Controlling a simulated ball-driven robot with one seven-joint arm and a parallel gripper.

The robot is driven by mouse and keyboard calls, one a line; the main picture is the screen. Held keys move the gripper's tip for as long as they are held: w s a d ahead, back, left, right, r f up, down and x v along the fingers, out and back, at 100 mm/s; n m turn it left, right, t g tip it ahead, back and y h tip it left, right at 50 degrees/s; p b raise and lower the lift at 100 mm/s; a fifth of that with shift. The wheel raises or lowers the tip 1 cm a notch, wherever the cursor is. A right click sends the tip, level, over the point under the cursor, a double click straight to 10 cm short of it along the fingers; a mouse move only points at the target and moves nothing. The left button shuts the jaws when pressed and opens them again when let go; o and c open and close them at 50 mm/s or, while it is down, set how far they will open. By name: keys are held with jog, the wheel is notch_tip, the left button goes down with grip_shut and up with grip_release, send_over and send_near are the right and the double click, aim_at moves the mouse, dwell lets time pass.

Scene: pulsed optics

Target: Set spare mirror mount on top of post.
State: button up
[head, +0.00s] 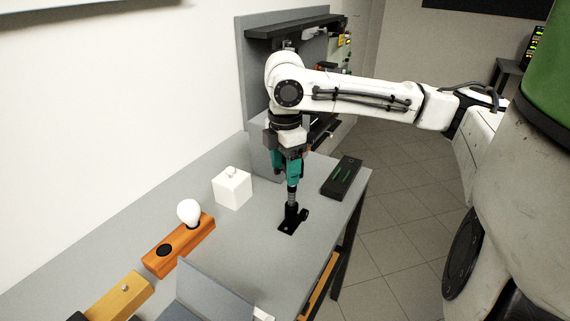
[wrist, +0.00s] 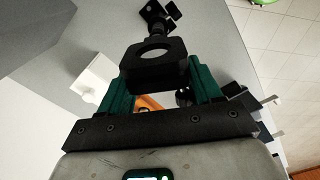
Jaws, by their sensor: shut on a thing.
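The spare mirror mount (wrist: 176,73), a black block with a round opening, sits between the teal fingers of my gripper (wrist: 160,88) in the wrist view. My gripper (head: 293,170) is shut on it and points down over the table in the head view, where the fingers mostly hide the mount. The post (head: 291,198), a metal rod in a black holder with a side knob and flat base, stands upright directly below. The post holder also shows beyond the mount in the wrist view (wrist: 157,17). I cannot tell whether mount and post touch.
A black tray (head: 342,178) with green items lies right of the post. A white box (head: 232,188) and a bulb (head: 189,211) on an orange wooden base (head: 179,246) stand left. A grey panel (head: 215,292) is in front. Bare grey tabletop (head: 255,230) surrounds the post.

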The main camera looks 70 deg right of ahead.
jog(key=shift+f, duration=0.15)
jog(key=o, duration=1.3)
jog(key=shift+c, duration=0.2)
notch_tip(320, 180, up, 11)
jog(key=shift+f, duration=0.2)
notch_tip(320, 180, up, 4)
jog(key=p, duration=0.3)
jog(key=shift+r+p, duration=0.1)
jog(key=shift+p, duration=0.25)
jog(key=shift+s, duration=0.1)
